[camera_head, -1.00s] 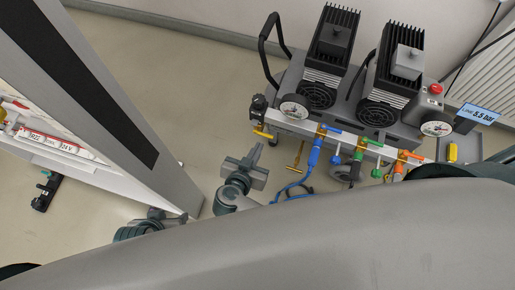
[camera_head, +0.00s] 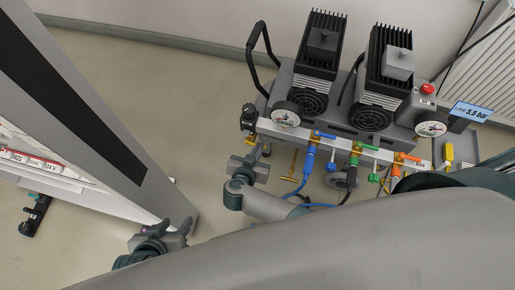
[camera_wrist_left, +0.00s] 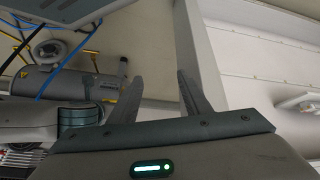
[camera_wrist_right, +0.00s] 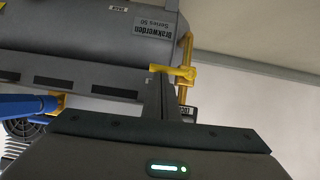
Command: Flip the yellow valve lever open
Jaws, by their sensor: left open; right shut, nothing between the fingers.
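The yellow valve lever (camera_wrist_right: 170,70) shows in the right wrist view, joined to a yellow pipe (camera_wrist_right: 187,48) beside a grey tank. The fingers of my right gripper (camera_wrist_right: 170,80) are shut together and empty, with their tips right at the lever. I cannot tell whether they touch it. In the head view my right gripper (camera_head: 247,168) is at the left end of the compressor's manifold and partly hides the lever. My left gripper (camera_head: 163,236) is lower left, beside the grey post and away from the valve. It is open and empty in the left wrist view (camera_wrist_left: 160,76).
The manifold bar (camera_head: 345,143) carries blue, green and orange valves, with blue and black hoses below. Gauges (camera_head: 285,114) and two black finned motors sit behind. A brass T-shaped part (camera_head: 293,181) stands below the bar. The grey post (camera_head: 105,125) rises at left. Floor behind is bare.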

